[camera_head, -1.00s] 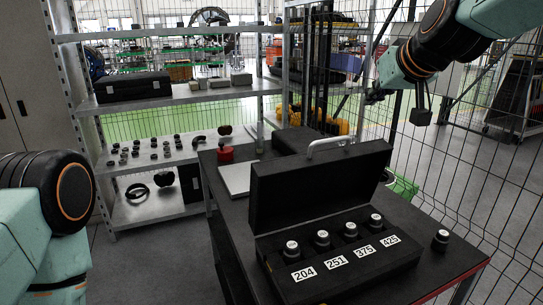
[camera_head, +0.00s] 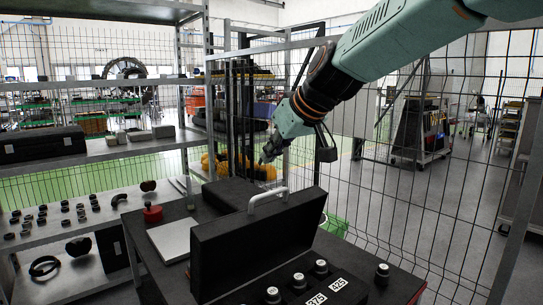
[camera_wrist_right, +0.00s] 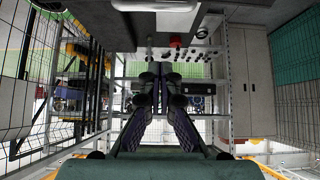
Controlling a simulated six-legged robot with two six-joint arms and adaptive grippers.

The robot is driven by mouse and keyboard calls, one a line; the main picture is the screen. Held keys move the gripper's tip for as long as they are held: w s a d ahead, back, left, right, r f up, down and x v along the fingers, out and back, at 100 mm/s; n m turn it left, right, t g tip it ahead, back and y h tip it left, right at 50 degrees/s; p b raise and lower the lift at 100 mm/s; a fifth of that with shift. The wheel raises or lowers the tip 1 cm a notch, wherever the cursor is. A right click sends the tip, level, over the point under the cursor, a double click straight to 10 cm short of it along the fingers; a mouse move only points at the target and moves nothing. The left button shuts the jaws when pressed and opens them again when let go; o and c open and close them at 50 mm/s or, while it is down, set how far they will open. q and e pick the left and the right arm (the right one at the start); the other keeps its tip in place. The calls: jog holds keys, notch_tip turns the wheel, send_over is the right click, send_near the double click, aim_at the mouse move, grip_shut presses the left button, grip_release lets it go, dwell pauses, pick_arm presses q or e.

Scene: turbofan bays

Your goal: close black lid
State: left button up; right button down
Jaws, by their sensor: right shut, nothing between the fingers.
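The black lid (camera_head: 260,245) stands open and upright at the back of a black case (camera_head: 330,292). A silver handle (camera_head: 268,198) sits on the lid's top edge. Silver-topped black knobs (camera_head: 320,267) stand in the case behind white number labels. My right gripper (camera_head: 266,158) appears above the handle in the head view, apart from it, with its fingers small and dark. In the right wrist view its fingers (camera_wrist_right: 160,78) are close together with nothing between them. The silver handle (camera_wrist_right: 155,5) shows at that view's top edge. My left gripper is out of view.
The case stands on a dark table (camera_head: 395,280), with a loose knob (camera_head: 382,270) on the right. A grey plate (camera_head: 172,240) and a red knob (camera_head: 152,212) lie behind it. Shelves (camera_head: 100,152) stand at left.

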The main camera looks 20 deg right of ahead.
jog(key=x, duration=0.7)
jog(key=shift+s+d+f, duration=0.1)
jog(key=shift+s+f, duration=0.1)
jog(key=shift+s, duration=0.05)
jog(key=shift+s+d+f, duration=0.1)
jog(key=shift+s+f, duration=0.1)
jog(key=shift+f, duration=0.05)
jog(key=shift+s+d+f, duration=0.6)
jog(key=shift+s+d, duration=0.1)
jog(key=shift+d, duration=0.05)
jog(key=shift+s, duration=0.4)
jog(key=shift+a+r, duration=0.1)
jog(key=shift+a, duration=0.15)
jog(key=shift+w+a, duration=0.1)
